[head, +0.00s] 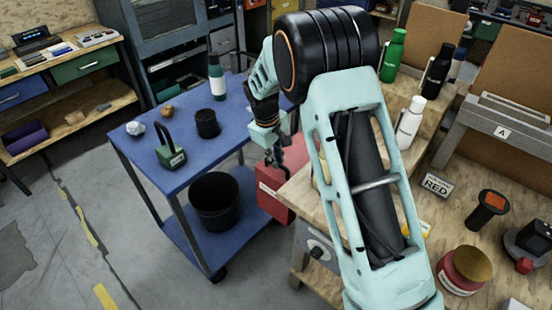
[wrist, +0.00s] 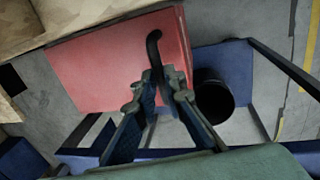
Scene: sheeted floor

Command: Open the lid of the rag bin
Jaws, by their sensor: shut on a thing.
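The red rag bin (head: 272,198) stands between the blue cart and the wooden workbench, partly hidden by my arm. Its red top (wrist: 105,65) fills the upper middle of the wrist view, with a dark curved handle (wrist: 153,45) near its right side. My gripper (head: 277,168) is at the bin's top. In the wrist view my gripper (wrist: 159,90) has its fingers closed around the lower part of the handle. I cannot tell whether the lid is raised at all.
The blue cart (head: 185,175) on the left carries a bottle, a dark cup and a green block; a black bucket (head: 215,200) is on its lower shelf. The workbench (head: 450,205) on the right holds bottles, a RED sign and a red can. Open floor lies at lower left.

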